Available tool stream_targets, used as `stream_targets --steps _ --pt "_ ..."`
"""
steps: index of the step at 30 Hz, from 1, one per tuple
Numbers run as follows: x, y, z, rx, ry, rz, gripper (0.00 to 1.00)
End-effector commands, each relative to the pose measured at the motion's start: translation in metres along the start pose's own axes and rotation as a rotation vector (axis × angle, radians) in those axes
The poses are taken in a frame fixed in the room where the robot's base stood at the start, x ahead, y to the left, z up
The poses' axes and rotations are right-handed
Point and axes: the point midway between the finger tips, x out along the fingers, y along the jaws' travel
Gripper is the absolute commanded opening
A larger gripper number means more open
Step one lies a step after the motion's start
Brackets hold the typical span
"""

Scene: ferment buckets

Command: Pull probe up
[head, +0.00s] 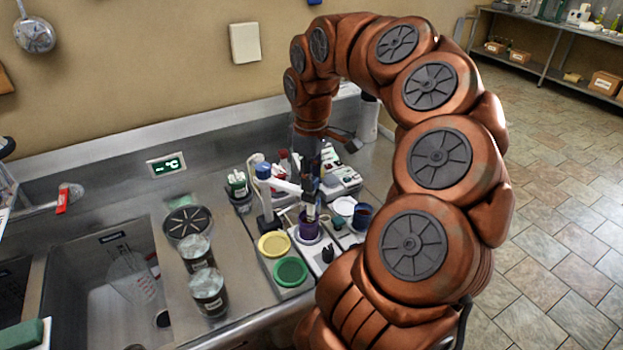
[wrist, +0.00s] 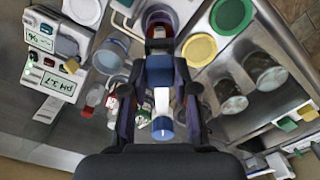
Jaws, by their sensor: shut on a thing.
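My gripper (head: 311,192) points straight down over the purple bucket (head: 309,225) on the bench. In the wrist view my gripper (wrist: 161,85) is shut on the probe (wrist: 160,70), whose blue body shows between the two dark fingers. The probe's lower end points toward the purple bucket, which shows at the top of the wrist view (wrist: 160,14). I cannot tell whether its tip is inside the bucket. A stand with a blue top (head: 263,171) and a white arm is just left of my gripper. The pH meter (wrist: 50,80) reads 3.7 in the wrist view.
A yellow lid (head: 274,245) and a green lid (head: 290,271) lie left of the purple bucket. Two dark jars (head: 208,291) stand by the sink (head: 110,285). Bottles and a blue cup (head: 362,216) crowd around my gripper, leaving little free room.

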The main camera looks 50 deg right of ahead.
Motion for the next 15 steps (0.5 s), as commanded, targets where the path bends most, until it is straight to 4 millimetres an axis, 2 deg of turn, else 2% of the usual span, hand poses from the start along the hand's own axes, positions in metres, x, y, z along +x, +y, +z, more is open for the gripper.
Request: stream_targets --steps 9,15 --pt "-0.043 0.001 0.000 0.002 0.002 0.005 0.00" --pt "-0.051 -0.001 0.000 0.000 0.001 0.001 0.00"
